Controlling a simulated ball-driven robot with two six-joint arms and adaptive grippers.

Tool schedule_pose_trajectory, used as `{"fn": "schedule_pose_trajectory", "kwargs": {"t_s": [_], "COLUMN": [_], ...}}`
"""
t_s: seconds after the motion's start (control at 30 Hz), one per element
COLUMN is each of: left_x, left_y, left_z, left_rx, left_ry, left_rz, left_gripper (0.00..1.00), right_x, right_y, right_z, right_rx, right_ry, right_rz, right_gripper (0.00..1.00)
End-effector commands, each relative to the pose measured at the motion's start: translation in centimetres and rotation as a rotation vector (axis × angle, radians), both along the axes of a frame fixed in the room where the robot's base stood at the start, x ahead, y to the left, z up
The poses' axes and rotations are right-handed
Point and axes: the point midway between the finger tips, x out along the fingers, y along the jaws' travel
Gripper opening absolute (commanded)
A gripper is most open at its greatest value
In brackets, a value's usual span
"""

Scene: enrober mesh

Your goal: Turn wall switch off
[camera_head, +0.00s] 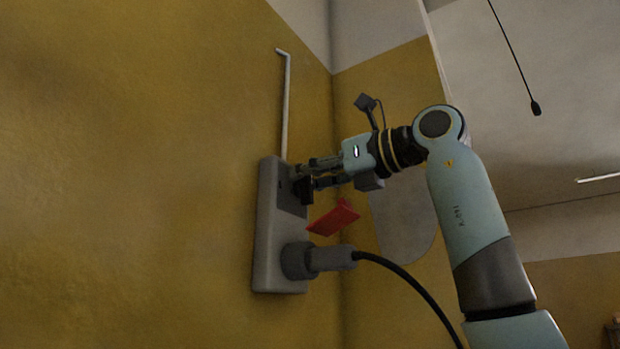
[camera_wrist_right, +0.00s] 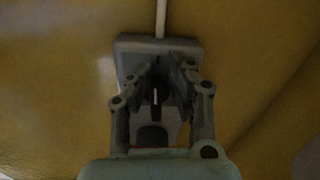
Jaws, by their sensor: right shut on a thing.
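The wall switch is a tall grey box (camera_head: 267,245) fixed to the yellow wall. In the right wrist view the switch box (camera_wrist_right: 130,47) lies just beyond the fingers. My right gripper (camera_head: 302,179) is at the upper part of the box, its fingers shut on a dark switch handle (camera_head: 305,190). In the right wrist view the gripper (camera_wrist_right: 157,78) has its fingers either side of a dark upright piece with a pale mark. The fingers partly hide the handle, and its exact position is hard to tell. My left gripper is out of view.
A grey plug (camera_head: 325,258) with a black cable (camera_head: 405,283) sits in the lower part of the box. A red tag (camera_head: 335,217) is just below my gripper. A thin pipe (camera_head: 285,105) runs up from the box. A wall corner is close on the right.

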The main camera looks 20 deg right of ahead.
Motion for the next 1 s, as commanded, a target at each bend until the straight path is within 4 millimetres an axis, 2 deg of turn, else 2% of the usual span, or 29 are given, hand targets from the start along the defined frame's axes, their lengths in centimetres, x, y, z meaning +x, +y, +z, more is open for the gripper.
{"fn": "schedule_pose_trajectory", "kwargs": {"t_s": [1.0], "left_x": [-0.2], "left_y": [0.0], "left_z": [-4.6], "left_rx": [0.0], "left_ry": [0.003], "left_rz": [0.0], "left_gripper": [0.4], "right_x": [-1.1], "right_y": [1.8], "right_z": [-2.2], "right_rx": [-0.739], "right_ry": [-0.563], "right_rz": [0.015], "right_gripper": [0.0]}}
